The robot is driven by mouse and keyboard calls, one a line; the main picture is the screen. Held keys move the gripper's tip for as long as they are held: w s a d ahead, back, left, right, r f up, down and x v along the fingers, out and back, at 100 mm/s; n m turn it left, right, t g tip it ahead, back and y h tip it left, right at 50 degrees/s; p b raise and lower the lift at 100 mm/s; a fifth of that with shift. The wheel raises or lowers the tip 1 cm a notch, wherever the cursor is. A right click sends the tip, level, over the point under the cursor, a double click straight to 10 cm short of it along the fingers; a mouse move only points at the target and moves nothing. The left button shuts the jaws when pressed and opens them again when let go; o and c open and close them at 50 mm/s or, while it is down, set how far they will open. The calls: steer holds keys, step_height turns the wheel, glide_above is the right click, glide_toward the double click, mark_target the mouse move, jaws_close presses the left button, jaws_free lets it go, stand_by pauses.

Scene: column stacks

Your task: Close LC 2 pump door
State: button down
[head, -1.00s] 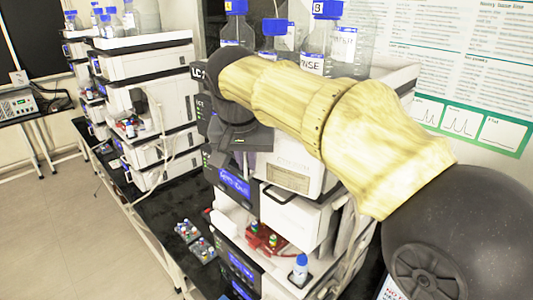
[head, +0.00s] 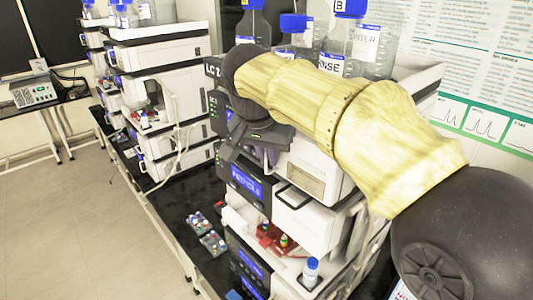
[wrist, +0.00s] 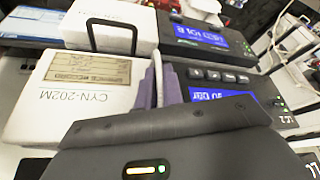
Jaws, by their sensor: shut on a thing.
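The LC 2 stack (head: 300,175) stands in the middle of the head view, with dark front panels and white housings. Its LC 2 label also shows upside down on a dark front panel (wrist: 280,112) with a blue display in the wrist view. My gripper (head: 272,156) is at the upper front of this stack, by the white CYN-202M housing (wrist: 75,88). In the wrist view its purple fingers (wrist: 157,82) are shut on a thin pale edge, apparently of the pump door. My arm and gripper body hide most of the door, so its angle is unclear.
Bottles with blue caps (head: 350,45) stand on top of the stack. A white drawer with a black handle (head: 305,210) and a small blue-capped bottle (head: 311,272) are lower down. A second stack (head: 160,90) stands at left.

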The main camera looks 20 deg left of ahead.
steer(key=shift+w+d+f, duration=0.1)
steer(key=shift+d+f, duration=0.05)
steer(key=shift+d, duration=0.05)
steer(key=c, duration=1.6)
jaws_free()
steer(key=shift+r, duration=0.2)
steer(key=shift+s+r, duration=0.2)
steer(key=shift+r, duration=0.35)
steer(key=p+v, duration=0.1)
steer(key=v, duration=1.5)
steer(key=shift+a, duration=0.15)
